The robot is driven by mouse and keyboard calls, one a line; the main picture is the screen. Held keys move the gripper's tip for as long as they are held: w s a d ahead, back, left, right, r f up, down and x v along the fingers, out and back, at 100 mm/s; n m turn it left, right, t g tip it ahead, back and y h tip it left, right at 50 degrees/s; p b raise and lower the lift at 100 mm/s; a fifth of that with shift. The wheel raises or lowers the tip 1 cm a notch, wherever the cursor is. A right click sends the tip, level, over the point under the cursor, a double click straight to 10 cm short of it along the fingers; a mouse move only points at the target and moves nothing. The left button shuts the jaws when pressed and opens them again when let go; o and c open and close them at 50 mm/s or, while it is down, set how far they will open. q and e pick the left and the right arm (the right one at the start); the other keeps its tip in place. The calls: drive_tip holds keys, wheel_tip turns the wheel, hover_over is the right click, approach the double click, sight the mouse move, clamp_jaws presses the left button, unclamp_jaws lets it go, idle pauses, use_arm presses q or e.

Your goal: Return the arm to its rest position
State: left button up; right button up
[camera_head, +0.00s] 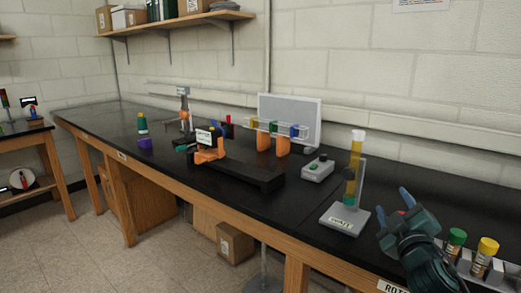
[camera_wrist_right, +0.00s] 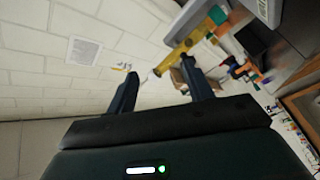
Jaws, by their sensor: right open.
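My right gripper (camera_head: 393,206) is at the lower right in the head view, above the front part of the black bench. Its two blue fingers are spread and hold nothing. In the right wrist view the open fingers (camera_wrist_right: 160,75) stand apart with the pale wall behind them. A stand with a yellow and green column (camera_head: 350,190) is left of and beyond the gripper, apart from it. The column shows blurred and tilted in the wrist view (camera_wrist_right: 193,40). My left gripper is not in view.
A rack with green-capped and yellow-capped bottles (camera_head: 482,258) is close right of my right gripper. A grey button box (camera_head: 317,169), a black and orange machine (camera_head: 240,172) and a white panel (camera_head: 290,112) stand farther left on the bench (camera_head: 290,208). A wall shelf (camera_head: 180,23) hangs behind.

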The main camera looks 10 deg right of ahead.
drive_tip(key=s+a+f+n+g+y, duration=0.1)
drive_tip(key=s+a+f+g+y, duration=0.15)
drive_tip(key=a+f, duration=0.45)
drive_tip(key=s+a+f+n+g+y, duration=0.1)
drive_tip(key=s+a+f+y, duration=0.2)
drive_tip(key=f, duration=0.8)
drive_tip(key=s+a+f+m+g+y, duration=0.1)
drive_tip(key=s+a+f+g+y, duration=0.15)
drive_tip(key=s+a+f, duration=0.4)
drive_tip(key=s+a+f+g+y, duration=0.25)
drive_tip(key=s+f, duration=0.45)
drive_tip(key=s, duration=0.4)
drive_tip(key=w+a+r+m+h+p, duration=0.1)
drive_tip(key=a+r+m+p, duration=0.1)
drive_tip(key=a+m, duration=0.3)
drive_tip(key=shift+a+r+p, duration=0.35)
drive_tip(key=shift+a+p, duration=0.3)
drive_tip(key=shift+a, duration=0.3)
drive_tip(key=shift+w+t+h, duration=0.1)
drive_tip(key=shift+t+h, duration=0.15)
drive_tip(key=shift+c, duration=0.5)
